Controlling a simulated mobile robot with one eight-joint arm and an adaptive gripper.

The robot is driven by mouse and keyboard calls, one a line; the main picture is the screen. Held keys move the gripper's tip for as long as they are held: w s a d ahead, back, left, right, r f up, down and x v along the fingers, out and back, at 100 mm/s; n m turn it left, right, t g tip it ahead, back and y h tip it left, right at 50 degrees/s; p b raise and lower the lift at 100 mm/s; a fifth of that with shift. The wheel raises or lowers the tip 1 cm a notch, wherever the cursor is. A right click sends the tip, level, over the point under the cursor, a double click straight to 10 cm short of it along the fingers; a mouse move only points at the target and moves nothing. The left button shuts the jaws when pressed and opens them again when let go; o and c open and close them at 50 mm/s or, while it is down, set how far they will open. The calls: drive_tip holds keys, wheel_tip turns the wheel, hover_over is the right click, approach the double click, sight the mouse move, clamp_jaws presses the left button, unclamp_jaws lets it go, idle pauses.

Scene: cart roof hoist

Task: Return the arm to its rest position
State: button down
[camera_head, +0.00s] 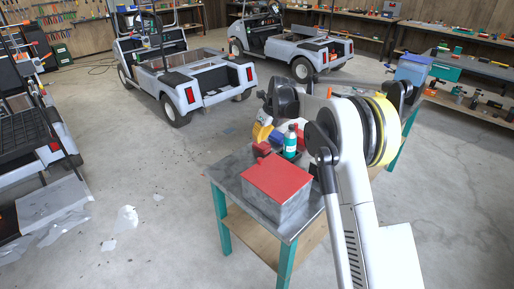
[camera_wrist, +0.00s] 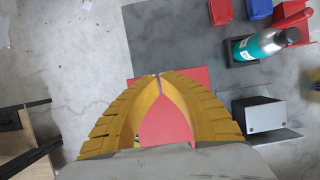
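My gripper (camera_wrist: 160,78) has two yellow ribbed fingers. Their tips meet or nearly meet in the wrist view, with nothing seen held at the tips. A red surface (camera_wrist: 166,122) lies beyond and between the fingers. In the head view my arm rises at the right and bends over the workbench. A yellow part, which looks like my gripper (camera_head: 262,132), shows beyond the red-topped grey box (camera_head: 278,178). Its fingertips cannot be made out there.
The grey workbench (camera_head: 232,182) has teal legs and carries a teal bottle (camera_head: 290,142), also in the wrist view (camera_wrist: 262,45). Blue and red bins and a grey block (camera_wrist: 262,115) are near it. Golf carts (camera_head: 190,82) stand behind and left. Open concrete floor lies left of the bench.

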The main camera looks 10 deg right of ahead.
drive_tip(key=s+d+r+n+b, duration=0.1)
drive_tip(key=s+r+n+b, duration=0.1)
drive_tip(key=s+r+n, duration=0.75)
drive_tip(key=s+d+r+n+t+h+b, duration=0.1)
drive_tip(key=s+r+n, duration=0.15)
drive_tip(key=s, duration=0.45)
drive_tip(key=s+r+n+t+b, duration=0.1)
drive_tip(key=s+r+n, duration=0.15)
drive_tip(key=s, duration=0.45)
drive_tip(key=s+d+f+n+b, duration=0.1)
drive_tip(key=s+f+n, duration=0.2)
drive_tip(key=s, duration=0.4)
drive_tip(key=s+d+f+n+t+h+b, duration=0.1)
drive_tip(key=s+f+n, duration=0.3)
drive_tip(key=s+n, duration=0.2)
drive_tip(key=s+f+n, duration=0.3)
drive_tip(key=s+n, duration=0.2)
drive_tip(key=s, duration=0.5)
drive_tip(key=shift+s+d+f+t+h+b, duration=0.15)
drive_tip(key=shift+d+f+t+h+b, duration=0.15)
drive_tip(key=shift+d+b, duration=0.1)
